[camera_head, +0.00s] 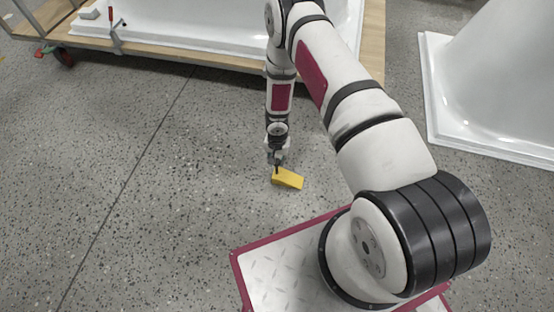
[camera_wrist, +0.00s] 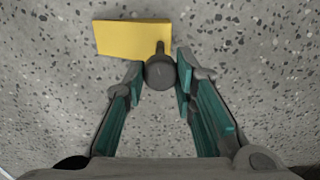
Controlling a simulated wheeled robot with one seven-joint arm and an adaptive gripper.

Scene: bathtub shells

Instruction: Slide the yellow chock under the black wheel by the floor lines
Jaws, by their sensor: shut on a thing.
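The yellow chock (camera_head: 288,179) is a small wedge just above or on the speckled floor, near the middle of the head view. It also shows at the top of the wrist view (camera_wrist: 130,38), with a dark handle ending in a round knob (camera_wrist: 160,73). My gripper (camera_head: 276,160) points down at the chock's left end. In the wrist view its teal-padded fingers (camera_wrist: 161,78) are shut on the knob. A dark wheel (camera_head: 64,57) with some red on it shows under the wooden platform's left part. I cannot tell whether the chock touches the floor.
The wooden platform (camera_head: 185,53) carries a white tub shell (camera_head: 215,28) across the back, with a clamp (camera_head: 116,36) on its edge. Another white shell (camera_head: 495,90) stands at the right. A thin dark floor line (camera_head: 125,185) runs at the left. Floor between chock and wheel looks clear.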

